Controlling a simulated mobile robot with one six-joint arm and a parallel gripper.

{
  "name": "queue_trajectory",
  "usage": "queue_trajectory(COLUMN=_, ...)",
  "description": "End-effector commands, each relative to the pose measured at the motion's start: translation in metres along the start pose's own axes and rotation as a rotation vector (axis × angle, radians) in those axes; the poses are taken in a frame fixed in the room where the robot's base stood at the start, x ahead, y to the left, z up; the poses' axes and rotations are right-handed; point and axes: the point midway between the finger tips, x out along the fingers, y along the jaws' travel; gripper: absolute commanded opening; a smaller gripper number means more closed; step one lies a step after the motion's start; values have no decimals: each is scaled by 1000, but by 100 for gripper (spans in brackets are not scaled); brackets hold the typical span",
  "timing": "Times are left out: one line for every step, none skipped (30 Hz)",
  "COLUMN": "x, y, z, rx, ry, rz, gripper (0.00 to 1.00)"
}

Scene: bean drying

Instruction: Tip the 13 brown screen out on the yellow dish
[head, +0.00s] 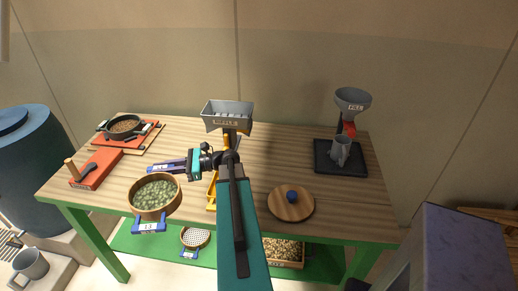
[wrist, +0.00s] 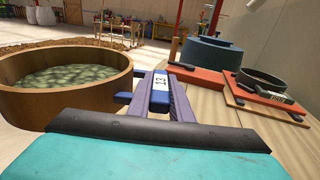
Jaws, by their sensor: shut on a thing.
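The brown round screen (head: 137,203) holds pale green beans and is over the table's front left edge, looking roughly level. It carries blue tabs, the front one marked with a number. In the wrist view the screen (wrist: 95,98) is at the left, and its blue handle with a white 13 label (wrist: 160,92) is in the middle. My gripper (head: 185,165) is shut on this handle. A yellow thing (head: 212,190) shows beside my arm, partly hidden by it; I cannot tell whether it is the yellow dish.
A grey riffle hopper (head: 227,116) stands behind my arm. A round wooden lid (head: 304,209) with a blue knob lies right of it. A grey funnel (head: 352,98) and jug (head: 341,150) stand back right. A pan (head: 124,128) is back left. The table's middle right is clear.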

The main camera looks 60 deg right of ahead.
Motion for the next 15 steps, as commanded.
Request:
queue_trajectory(x=-16, y=-9, z=1, rx=3, ry=-1, rz=-19, gripper=0)
queue_trajectory(x=-25, y=-12, z=1, rx=3, ry=-1, rz=-28, gripper=0)
queue_trajectory(x=-36, y=-17, z=0, rx=4, ry=-1, rz=-40, gripper=0)
queue_trajectory(x=-44, y=-20, z=0, rx=4, ry=-1, rz=-49, gripper=0)
queue_trajectory(x=-53, y=-23, z=0, rx=5, ry=-1, rz=-57, gripper=0)
queue_trajectory(x=-64, y=-27, z=-1, rx=6, ry=-1, rz=-68, gripper=0)
queue_trajectory(x=-73, y=-30, z=-1, rx=6, ry=-1, rz=-78, gripper=0)
queue_trajectory(x=-82, y=-33, z=-2, rx=7, ry=-1, rz=-87, gripper=0)
queue_trajectory(x=-93, y=-36, z=-2, rx=8, ry=-1, rz=-99, gripper=0)
queue_trajectory(x=-102, y=-38, z=-2, rx=9, ry=-1, rz=-107, gripper=0)
queue_trajectory(x=-111, y=-41, z=-3, rx=9, ry=-1, rz=-116, gripper=0)
queue_trajectory(x=-123, y=-44, z=-3, rx=10, ry=-1, rz=-127, gripper=0)
queue_trajectory(x=-132, y=-46, z=-3, rx=10, ry=-1, rz=-137, gripper=0)
queue_trajectory(x=-141, y=-48, z=-4, rx=11, ry=-1, rz=-145, gripper=0)
queue_trajectory(x=-153, y=-50, z=-4, rx=12, ry=-2, rz=-157, gripper=0)
